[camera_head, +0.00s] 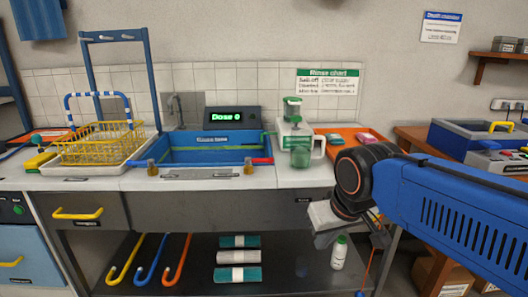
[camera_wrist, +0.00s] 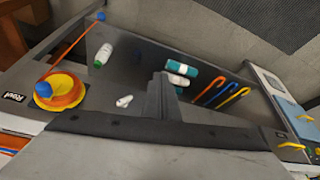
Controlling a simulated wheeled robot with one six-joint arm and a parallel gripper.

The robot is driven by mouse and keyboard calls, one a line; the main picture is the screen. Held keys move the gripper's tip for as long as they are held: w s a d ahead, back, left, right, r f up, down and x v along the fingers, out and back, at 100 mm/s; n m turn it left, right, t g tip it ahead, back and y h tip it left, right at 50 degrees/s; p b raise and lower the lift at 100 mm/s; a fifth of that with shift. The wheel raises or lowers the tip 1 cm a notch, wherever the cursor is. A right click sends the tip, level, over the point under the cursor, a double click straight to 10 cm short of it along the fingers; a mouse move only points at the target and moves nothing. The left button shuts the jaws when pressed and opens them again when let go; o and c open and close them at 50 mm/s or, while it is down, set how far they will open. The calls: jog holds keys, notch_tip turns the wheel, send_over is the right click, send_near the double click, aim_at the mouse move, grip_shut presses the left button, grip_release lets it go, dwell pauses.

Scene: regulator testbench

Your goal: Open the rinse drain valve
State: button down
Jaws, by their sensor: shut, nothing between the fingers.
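The blue rinse basin (camera_head: 208,157) is set into the counter in the head view. A red lever (camera_head: 262,161) sits at its front right corner and a blue handle with a brass fitting (camera_head: 152,166) at its front left. I cannot tell which fitting is the drain valve. In the wrist view, a yellow and orange round fitting with a blue knob (camera_wrist: 58,91) shows at left beside a small label. My gripper (camera_wrist: 166,85) is shut and empty, pointing toward the lower shelf area. In the head view its fingertips are not clear, below and right of the basin.
A yellow rack (camera_head: 98,147) stands on the counter left, a green-and-white dispenser (camera_head: 293,125) right of the basin.

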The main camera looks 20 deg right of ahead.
jog(key=w+a+r+m, duration=0.1)
jog(key=w+a+r, duration=0.1)
jog(key=w+r, duration=1.25)
notch_tip(320, 180, up, 8)
jog(key=m+h, duration=0.1)
jog(key=m, duration=0.1)
send_over(260, 161)
jog(key=w+d, duration=0.2)
jog(key=shift+w+f+g, duration=0.1)
jog(key=shift+f+g, duration=0.05)
jog(key=shift+g, duration=0.25)
jog(key=x, duration=0.9)
jog(key=shift+w+d+f, duration=0.1)
jog(key=shift+f, duration=0.15)
jog(key=s, duration=0.1)
jog(key=s+f, duration=0.1)
jog(key=shift+s+a, duration=0.25)
jog(key=shift+a, duration=0.1)
jog(key=shift+s+a+f, duration=0.1)
jog(key=shift+s+a, duration=0.05)
jog(key=shift+s, duration=0.4)
